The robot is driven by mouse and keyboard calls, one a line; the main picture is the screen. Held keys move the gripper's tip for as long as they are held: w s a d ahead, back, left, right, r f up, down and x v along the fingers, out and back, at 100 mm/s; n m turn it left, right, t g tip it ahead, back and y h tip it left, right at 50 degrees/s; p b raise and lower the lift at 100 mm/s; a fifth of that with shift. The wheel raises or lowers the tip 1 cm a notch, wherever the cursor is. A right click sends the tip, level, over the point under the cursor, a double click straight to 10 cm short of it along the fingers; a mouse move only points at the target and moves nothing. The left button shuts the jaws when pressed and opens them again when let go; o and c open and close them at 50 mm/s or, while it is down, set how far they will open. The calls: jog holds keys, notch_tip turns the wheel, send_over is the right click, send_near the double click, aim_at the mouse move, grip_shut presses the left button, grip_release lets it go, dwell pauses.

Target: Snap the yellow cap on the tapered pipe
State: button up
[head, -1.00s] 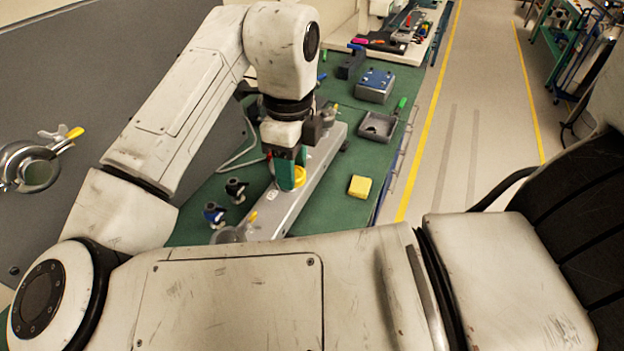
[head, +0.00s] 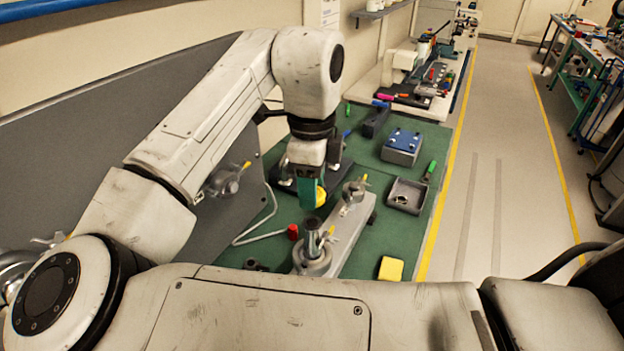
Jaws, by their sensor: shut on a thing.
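My gripper (head: 312,194) points down over the green bench and is shut on the yellow cap (head: 321,197). Green finger pads cover part of the cap, and only its right side shows. A tapered grey pipe (head: 312,237) stands upright in a round clamp on the metal rail. It is just below the gripper in the picture, with a visible gap between cap and pipe. How far the cap is from the pipe in depth I cannot tell.
A second clamp (head: 353,190) with a yellow-tipped lever sits farther along the rail (head: 350,225). A red cylinder (head: 293,231) stands left of the pipe. A yellow block (head: 390,268), a grey tray (head: 407,195) and a blue-topped box (head: 402,147) are to the right.

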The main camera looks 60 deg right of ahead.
aim_at(312, 222)
jog(key=shift+f+b, duration=1.95)
jog(key=shift+f, duration=0.45)
jog(key=shift+f+b, duration=0.3)
jog(key=shift+f, duration=0.25)
jog(key=o, duration=1.1)
jog(key=shift+r, duration=0.1)
notch_tip(312, 222, up, 11)
jog(key=shift+f+b, duration=0.15)
jog(key=shift+b, duration=0.4)
